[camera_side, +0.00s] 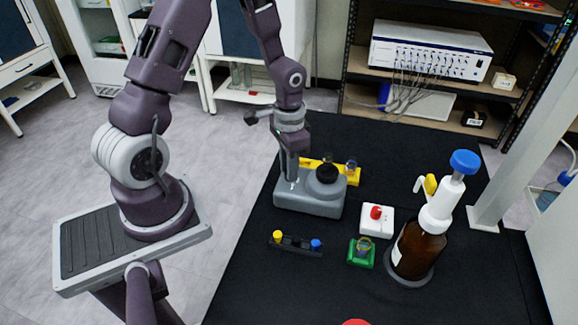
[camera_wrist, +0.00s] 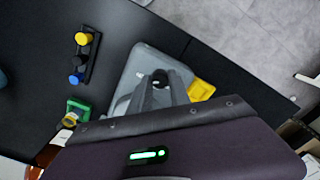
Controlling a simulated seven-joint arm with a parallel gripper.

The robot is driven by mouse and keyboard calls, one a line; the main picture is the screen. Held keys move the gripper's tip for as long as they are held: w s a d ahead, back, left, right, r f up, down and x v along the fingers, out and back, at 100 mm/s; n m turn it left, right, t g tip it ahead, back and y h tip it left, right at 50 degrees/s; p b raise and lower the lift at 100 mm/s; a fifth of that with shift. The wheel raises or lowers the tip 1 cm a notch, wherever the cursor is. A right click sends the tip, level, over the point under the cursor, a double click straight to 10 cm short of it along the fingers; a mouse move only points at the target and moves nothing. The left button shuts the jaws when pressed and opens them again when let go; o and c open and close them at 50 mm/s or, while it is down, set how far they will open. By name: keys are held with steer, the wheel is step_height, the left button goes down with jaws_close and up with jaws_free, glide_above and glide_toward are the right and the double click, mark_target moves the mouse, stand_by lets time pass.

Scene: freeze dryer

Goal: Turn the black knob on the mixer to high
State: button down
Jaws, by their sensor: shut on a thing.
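The grey mixer (camera_side: 311,204) stands on the black table with a round dark pad (camera_side: 326,182) on its right part. My gripper (camera_side: 291,181) points down onto the left part of the mixer's top. In the wrist view the mixer (camera_wrist: 139,62) lies under my gripper (camera_wrist: 160,82), and the black knob (camera_wrist: 160,75) shows at the fingertips. The fingers are shut on the knob. In the side view the fingers hide the knob, and its turn setting cannot be read.
A yellow rack (camera_side: 353,176) stands behind the mixer. A black rack (camera_side: 295,245) with yellow and blue caps, a green holder (camera_side: 361,253), a white box with a red button (camera_side: 377,220) and a brown bottle (camera_side: 416,250) stand in front and right.

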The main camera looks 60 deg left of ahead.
steer(key=c, duration=1.2)
jaws_free()
step_height(320, 180, up, 7)
steer(key=shift+r, duration=0.1)
steer(key=s+d+r+t, duration=0.2)
steer(key=s+d+r, duration=0.3)
steer(key=s+r, duration=0.2)
steer(key=s+d+r+n+t, duration=0.1)
steer(key=s+d+r+t, duration=0.2)
steer(key=s+d+r, duration=0.2)
steer(key=s+r, duration=0.3)
steer(key=r, duration=0.3)
steer(key=shift+s+d+r+t, duration=0.15)
steer(key=shift+s+d+t, duration=0.05)
steer(key=shift+t, duration=0.1)
